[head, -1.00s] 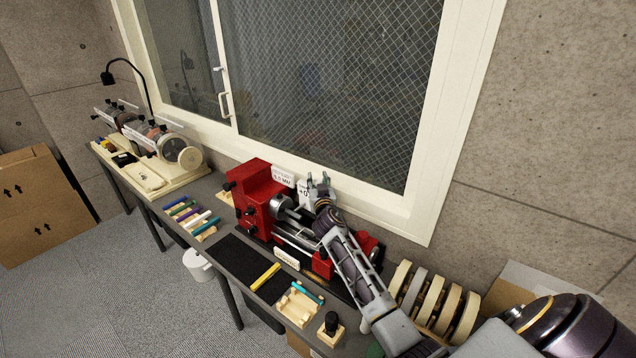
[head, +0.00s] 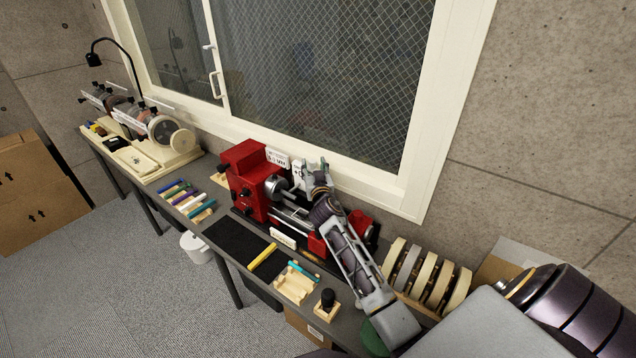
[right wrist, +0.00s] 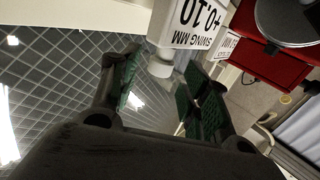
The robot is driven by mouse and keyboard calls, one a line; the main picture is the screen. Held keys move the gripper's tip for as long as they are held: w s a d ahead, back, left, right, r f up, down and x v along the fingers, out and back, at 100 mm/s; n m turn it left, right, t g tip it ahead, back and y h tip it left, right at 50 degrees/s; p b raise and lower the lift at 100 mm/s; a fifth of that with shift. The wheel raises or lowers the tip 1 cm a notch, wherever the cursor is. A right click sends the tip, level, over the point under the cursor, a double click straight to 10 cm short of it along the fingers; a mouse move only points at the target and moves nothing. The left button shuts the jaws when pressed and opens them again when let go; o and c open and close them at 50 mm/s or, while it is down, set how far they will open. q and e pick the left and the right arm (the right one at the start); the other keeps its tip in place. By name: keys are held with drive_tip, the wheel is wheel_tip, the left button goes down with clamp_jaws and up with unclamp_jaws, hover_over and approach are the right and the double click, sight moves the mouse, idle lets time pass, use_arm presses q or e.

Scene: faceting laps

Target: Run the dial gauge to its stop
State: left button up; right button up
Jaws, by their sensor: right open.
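The red lathe-like machine (head: 245,170) stands on the bench under the window. Behind its bed is a small white readout (head: 298,174); in the right wrist view its label (right wrist: 200,22) reads "SWING MM" and "+0.10", upside down. A short white cylinder (right wrist: 160,66) sticks out below that label. My right gripper (head: 316,166) is beside the readout, above the bed. In the right wrist view my right gripper (right wrist: 158,90) is open, its green-padded fingers apart, with the cylinder showing between or beyond them; contact cannot be told. No separate dial face is clear. My left gripper is out of view.
A second white sign (head: 277,157) stands left of the readout. Several wheel-like discs (head: 425,278) stand to the right of the machine. A black mat (head: 235,240), coloured sticks (head: 185,195) and a wooden tray (head: 292,288) lie in front. The window (head: 320,80) is close behind.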

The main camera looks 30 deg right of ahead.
drive_tip(key=v, duration=0.8)
drive_tip(key=shift+s+a, duration=0.1)
drive_tip(key=shift+s, duration=0.1)
idle(0.8)
